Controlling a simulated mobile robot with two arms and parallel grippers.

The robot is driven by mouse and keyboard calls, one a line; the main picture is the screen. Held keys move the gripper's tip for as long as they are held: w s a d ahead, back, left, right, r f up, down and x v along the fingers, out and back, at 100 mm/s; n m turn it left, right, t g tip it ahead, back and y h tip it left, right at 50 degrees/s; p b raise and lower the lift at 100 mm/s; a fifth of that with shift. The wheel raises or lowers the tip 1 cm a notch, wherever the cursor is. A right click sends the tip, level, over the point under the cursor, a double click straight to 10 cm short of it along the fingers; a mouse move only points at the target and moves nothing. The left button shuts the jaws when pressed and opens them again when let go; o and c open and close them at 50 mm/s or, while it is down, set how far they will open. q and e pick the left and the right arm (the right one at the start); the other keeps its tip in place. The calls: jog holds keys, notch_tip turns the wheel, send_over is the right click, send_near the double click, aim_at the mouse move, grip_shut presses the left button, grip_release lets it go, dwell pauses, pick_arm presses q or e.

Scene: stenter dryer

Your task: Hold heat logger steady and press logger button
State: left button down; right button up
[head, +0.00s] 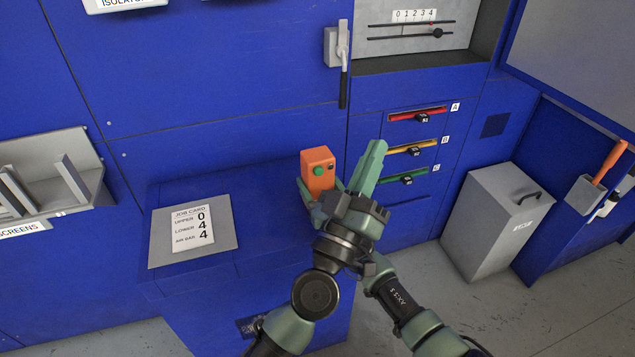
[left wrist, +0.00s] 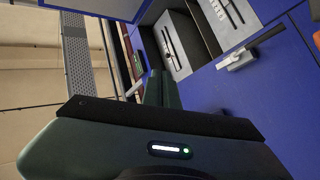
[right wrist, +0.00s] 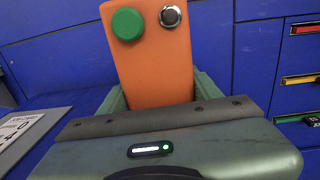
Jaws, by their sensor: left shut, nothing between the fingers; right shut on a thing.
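The heat logger (head: 318,171) is an orange block with a green button (head: 319,171) and a small dark spot on its face. It stands roughly upright above the blue ledge. My right gripper (right wrist: 155,95) is shut on its lower part; in the right wrist view the green button (right wrist: 127,24) and a silver-ringed dark lens or knob (right wrist: 170,16) face me. In the head view my left gripper (head: 376,150) is shut and empty, its fingers pointing up just right of the logger, apart from the button. It hides much of my right gripper.
A job card (head: 192,229) lies on a grey plate to the left on the ledge. Red, yellow and green slots (head: 418,115) are on the blue panel behind. A grey bin (head: 487,222) stands at right. A lever switch (head: 343,55) is above.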

pick_arm(q)
jog(key=s+d+m+g+h, duration=0.1)
jog(key=d+m+g+h, duration=0.35)
jog(key=m, duration=0.55)
jog(key=m+g+y, duration=0.4)
jog(key=m+y, duration=0.4)
jog(key=y, duration=0.7)
send_near(323, 182)
jog(key=r, duration=0.2)
jog(key=s+d+f+m+g+h, duration=0.1)
jog(key=s+d, duration=0.3)
jog(key=s, duration=0.1)
jog(key=shift+h, duration=0.25)
jog(key=shift+w+a+f, duration=0.1)
jog(key=shift+w+a, duration=0.45)
jog(key=shift+w, duration=0.8)
jog(key=shift+w+a+f, duration=0.1)
jog(key=shift+w+a, duration=0.4)
jog(key=shift+w, duration=0.85)
jog(key=shift+w+a+f, duration=0.1)
jog(key=shift+w+a, duration=0.45)
jog(key=shift+w, duration=0.85)
